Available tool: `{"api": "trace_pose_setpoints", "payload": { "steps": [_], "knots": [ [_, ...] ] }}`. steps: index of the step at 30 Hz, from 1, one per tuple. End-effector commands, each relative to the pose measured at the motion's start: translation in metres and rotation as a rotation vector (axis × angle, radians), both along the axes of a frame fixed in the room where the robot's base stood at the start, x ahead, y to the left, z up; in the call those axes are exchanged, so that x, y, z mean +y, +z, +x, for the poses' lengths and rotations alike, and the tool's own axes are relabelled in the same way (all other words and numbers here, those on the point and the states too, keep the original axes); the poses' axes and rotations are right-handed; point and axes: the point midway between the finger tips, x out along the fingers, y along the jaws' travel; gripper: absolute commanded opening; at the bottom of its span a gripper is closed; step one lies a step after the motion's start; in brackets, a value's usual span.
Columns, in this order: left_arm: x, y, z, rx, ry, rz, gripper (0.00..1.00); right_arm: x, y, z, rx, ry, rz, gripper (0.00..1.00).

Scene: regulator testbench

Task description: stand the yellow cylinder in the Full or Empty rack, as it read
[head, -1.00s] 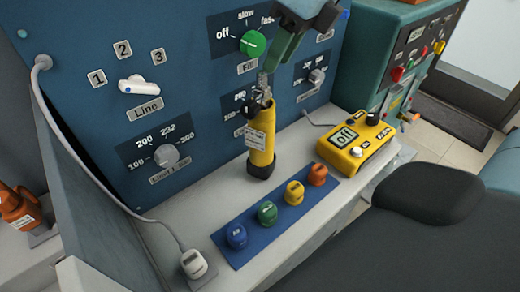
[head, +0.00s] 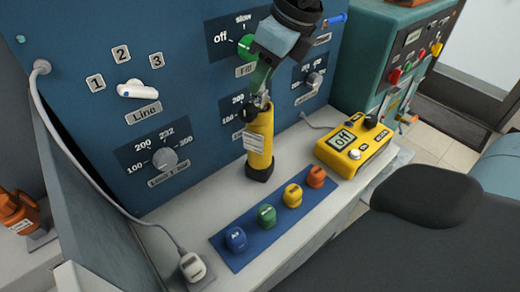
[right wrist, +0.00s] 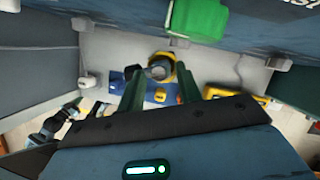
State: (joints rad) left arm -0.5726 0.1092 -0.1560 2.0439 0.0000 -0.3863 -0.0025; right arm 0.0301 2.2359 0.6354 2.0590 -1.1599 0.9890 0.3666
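The yellow cylinder (head: 260,140) stands upright on the pale bench below the blue panel. It has a black base, a white label and a dark metal valve on top. My right gripper (head: 261,88) comes down from above, its green fingers close to the valve. In the right wrist view the fingers (right wrist: 175,90) are apart, with the cylinder's round top (right wrist: 160,68) seen between and beyond them. I cannot tell whether they touch the valve. No rack marked Full or Empty shows clearly. A dark and pale blue part at the wrist view's left edge may be my left arm.
A blue strip (head: 221,243) with blue, green, yellow and orange caps lies in front of the cylinder. A yellow meter (head: 355,150) reading "off" is to the right. The panel's green knob (head: 245,46) is close behind my gripper. An orange object (head: 18,210) stands far left.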

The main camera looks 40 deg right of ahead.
Motion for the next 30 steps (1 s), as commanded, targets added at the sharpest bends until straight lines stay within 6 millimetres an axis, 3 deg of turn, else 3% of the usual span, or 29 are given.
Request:
{"api": "trace_pose_setpoints", "payload": {
  "steps": [6,14,22,30],
  "knots": [
    [0.0,0.001,-0.003,0.004,0.0,0.0,0.0,0.004,-0.022,0.007,0.0,0.0,0.001,0.35],
    [0.0,0.001,-0.001,0.001,0.0,0.0,0.0,0.005,-0.024,0.008,-0.001,-0.001,0.001,0.35],
    [0.0,0.001,0.002,-0.005,0.0,0.001,0.0,0.005,-0.024,0.008,-0.001,-0.001,0.001,0.02],
    [0.0,0.001,0.003,-0.006,0.0,0.0,0.0,0.005,-0.024,0.008,-0.001,-0.001,0.001,0.0]
  ]
}}
